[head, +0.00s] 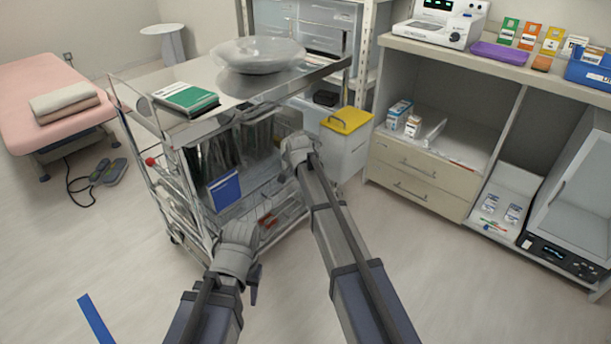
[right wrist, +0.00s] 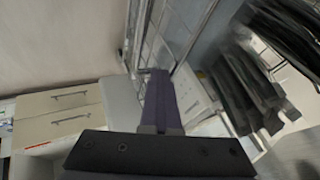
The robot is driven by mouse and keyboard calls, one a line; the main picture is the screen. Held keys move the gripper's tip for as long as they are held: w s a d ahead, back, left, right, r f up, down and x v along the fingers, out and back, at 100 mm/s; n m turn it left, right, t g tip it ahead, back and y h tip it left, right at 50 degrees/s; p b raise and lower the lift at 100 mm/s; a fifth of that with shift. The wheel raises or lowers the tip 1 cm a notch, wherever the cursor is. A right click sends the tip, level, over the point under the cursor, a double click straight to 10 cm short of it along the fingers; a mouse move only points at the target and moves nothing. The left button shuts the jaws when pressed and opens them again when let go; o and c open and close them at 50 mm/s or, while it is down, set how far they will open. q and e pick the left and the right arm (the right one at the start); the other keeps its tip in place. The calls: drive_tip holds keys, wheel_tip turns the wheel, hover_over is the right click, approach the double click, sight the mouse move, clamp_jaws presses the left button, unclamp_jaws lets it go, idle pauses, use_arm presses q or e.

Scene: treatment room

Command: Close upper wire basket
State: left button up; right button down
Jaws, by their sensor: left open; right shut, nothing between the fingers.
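The steel trolley (head: 180,75) stands left of centre in the head view. Below its top is a wire-sided section (head: 228,150) with dark contents; I cannot tell how far the upper basket is pulled out. In the right wrist view, wire mesh (right wrist: 180,28) rises just beyond the gripper. My right gripper (head: 291,172) is at the trolley's right side, shut and empty; its dark purple finger (right wrist: 160,102) shows close to the mesh, contact unclear. My left gripper (head: 254,285) is open and empty, low in front of the trolley.
A yellow-lidded bin (head: 347,121) stands close to my right gripper. A drawer cabinet (head: 415,180) is to the right. Floor at the front left is mostly clear.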

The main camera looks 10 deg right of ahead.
drive_tip(key=w+a, duration=0.4)
drive_tip(key=w, duration=0.1)
drive_tip(key=shift+w+a, duration=0.2)
drive_tip(key=shift+w, duration=0.2)
drive_tip(key=shift+w+a+r, duration=0.1)
drive_tip(key=s+d, duration=0.1)
drive_tip(key=s, duration=0.1)
drive_tip(key=s+d, duration=0.1)
drive_tip(key=s, duration=0.1)
drive_tip(key=shift+d, duration=0.4)
drive_tip(key=p+v, duration=0.8)
drive_tip(key=v, duration=0.1)
drive_tip(key=shift+s+r, duration=0.2)
drive_tip(key=shift+r, duration=0.15)
drive_tip(key=shift+d, duration=0.1)
